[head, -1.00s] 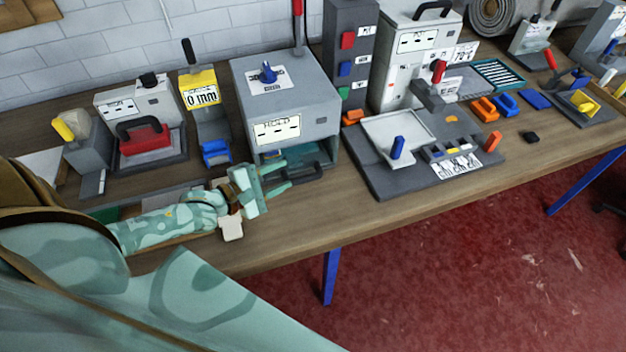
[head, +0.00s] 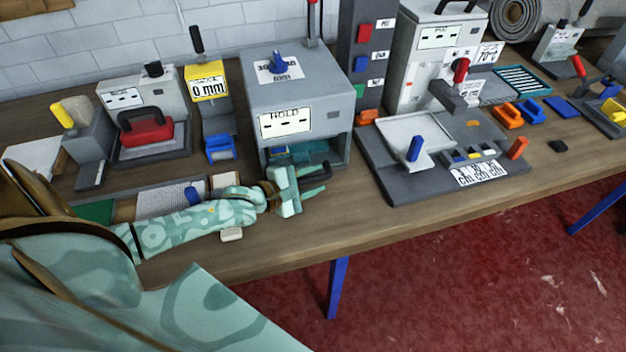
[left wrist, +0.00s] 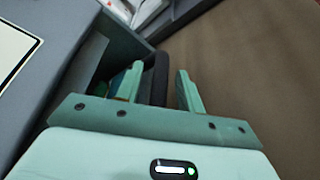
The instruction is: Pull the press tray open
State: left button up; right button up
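The press (head: 338,95) is a grey box with a HOLD label and a blue knob on top. Its tray sits in the low front opening, with a dark handle (left wrist: 156,76) at its front. My left gripper (head: 318,181) is open at the front of this opening. In the left wrist view, the left gripper (left wrist: 160,86) has one finger on each side of the dark handle, with a visible gap on the right side. The fingers partly hide the handle and tray. My right gripper is not in view.
A dark grey fixture (head: 400,190) with a white plate and blue knob stands right of the press. A yellow-topped gauge (head: 206,88) and a blue block (head: 219,148) stand left of it.

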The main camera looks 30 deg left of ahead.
pick_arm(q)
jog(key=shift+c, duration=0.7)
grip_shut()
jog(key=s+d+p, duration=0.1)
jog(key=d+p, duration=0.1)
jog(key=s+d+p, duration=0.4)
jog(key=shift+s+d+r, duration=0.1)
jog(key=shift+s+r, duration=0.05)
jog(key=shift+r, duration=0.15)
jog(key=s+d+p, duration=0.1)
jog(key=d, duration=0.1)
jog(key=s+d+p, duration=0.1)
jog(key=s+d, duration=0.1)
jog(key=s+d+p, duration=0.1)
jog(key=s+d, duration=0.1)
jog(key=shift+s+d+f+p, duration=0.25)
jog(key=shift+p, duration=0.1)
jog(key=shift+s+d+f, duration=0.1)
jog(key=shift+s+d, duration=0.25)
jog(key=shift+o, duration=0.7)
grip_release()
